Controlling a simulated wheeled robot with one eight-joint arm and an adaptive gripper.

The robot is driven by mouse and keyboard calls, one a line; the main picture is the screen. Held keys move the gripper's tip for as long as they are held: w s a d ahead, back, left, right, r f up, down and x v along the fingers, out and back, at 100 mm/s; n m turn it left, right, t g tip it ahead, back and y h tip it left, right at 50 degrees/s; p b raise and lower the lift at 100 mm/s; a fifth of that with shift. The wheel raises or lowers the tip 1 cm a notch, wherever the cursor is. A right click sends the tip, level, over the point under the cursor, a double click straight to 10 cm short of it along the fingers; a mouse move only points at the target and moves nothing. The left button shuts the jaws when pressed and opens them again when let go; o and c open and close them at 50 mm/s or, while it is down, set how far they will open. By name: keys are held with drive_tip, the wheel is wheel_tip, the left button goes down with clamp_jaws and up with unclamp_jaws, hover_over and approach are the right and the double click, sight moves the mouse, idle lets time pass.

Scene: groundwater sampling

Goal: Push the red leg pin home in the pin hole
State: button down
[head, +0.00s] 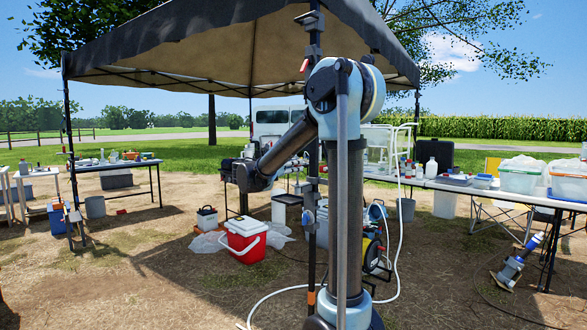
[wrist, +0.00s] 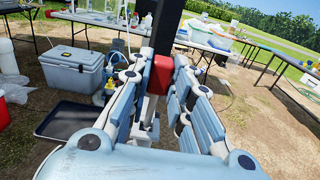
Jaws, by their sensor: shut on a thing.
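In the wrist view, the red leg pin (wrist: 160,74) shows as a red block between the finger ends of my gripper (wrist: 162,84). The pale blue fingers are shut on it from both sides. The dark canopy leg (wrist: 166,32) rises directly behind the pin. The pin hole is hidden, and I cannot tell how deep the pin sits. In the head view, the canopy leg (head: 313,120) stands upright close to my arm. My gripper cannot be made out clearly there. A small red piece (head: 304,65) shows high on the leg.
A red cooler (head: 246,240) and a hose reel (head: 373,250) stand on the ground near the leg. A grey cooler (wrist: 72,68) and a black tray (wrist: 68,122) show left in the wrist view. Loaded tables (head: 455,185) stand behind. Open dirt lies front left.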

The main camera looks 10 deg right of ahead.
drive_tip(key=shift+f, duration=2.95)
drive_tip(key=c, duration=1.4)
unclamp_jaws()
drive_tip(key=shift+o, duration=0.2)
drive_tip(key=v, duration=1.2)
drive_tip(key=shift+d, duration=0.15)
